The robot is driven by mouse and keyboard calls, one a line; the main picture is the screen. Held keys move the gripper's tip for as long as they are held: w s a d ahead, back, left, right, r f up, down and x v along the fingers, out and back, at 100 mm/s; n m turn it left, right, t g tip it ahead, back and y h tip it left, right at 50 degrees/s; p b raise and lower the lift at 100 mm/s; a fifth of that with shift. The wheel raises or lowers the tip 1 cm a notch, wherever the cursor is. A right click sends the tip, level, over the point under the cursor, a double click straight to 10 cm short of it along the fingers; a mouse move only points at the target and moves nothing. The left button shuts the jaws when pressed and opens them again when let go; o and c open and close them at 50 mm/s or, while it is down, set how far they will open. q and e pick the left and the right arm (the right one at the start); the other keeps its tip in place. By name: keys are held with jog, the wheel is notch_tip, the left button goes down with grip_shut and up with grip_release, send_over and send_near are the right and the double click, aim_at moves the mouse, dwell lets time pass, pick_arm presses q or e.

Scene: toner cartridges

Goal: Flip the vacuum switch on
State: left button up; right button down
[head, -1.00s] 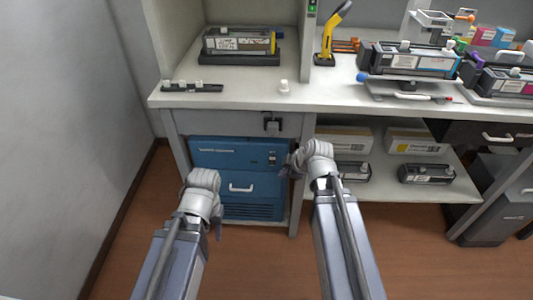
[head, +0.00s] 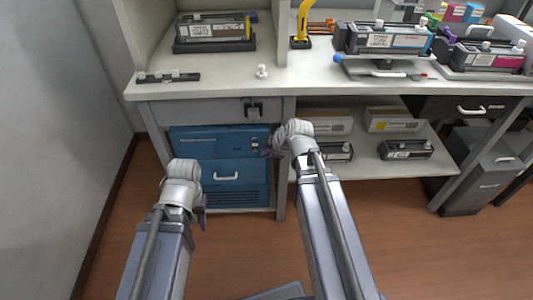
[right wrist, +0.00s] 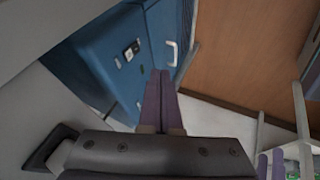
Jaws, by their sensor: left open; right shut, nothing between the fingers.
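The blue vacuum unit (head: 195,143) stands on a low shelf under the bench. My left gripper (head: 201,214) is open and empty, low before the unit.
A bench leg (head: 281,200) stands right of the unit, close to my right gripper. The bench top (head: 220,82) overhangs it, with a black bracket (head: 253,108) below its edge. Open floor lies in front.

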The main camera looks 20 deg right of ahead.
aim_at(258, 149)
jog(key=w+f+b, duration=0.4)
jog(key=w, duration=0.1)
jog(key=w+f+b, duration=0.2)
jog(key=f, duration=0.1)
jog(key=shift+w+a, duration=0.25)
jog(key=shift+a, duration=0.15)
jog(key=shift+w+d, duration=0.1)
jog(key=shift+w, duration=0.2)
jog(key=shift+w+f+b, duration=0.15)
jog(key=shift+w+b, duration=0.05)
jog(key=shift+b, duration=0.1)
jog(key=shift+r, duration=0.2)
jog(key=shift+r+p, duration=0.65)
jog(key=shift+p, duration=0.2)
jog(key=shift+w+d, duration=0.1)
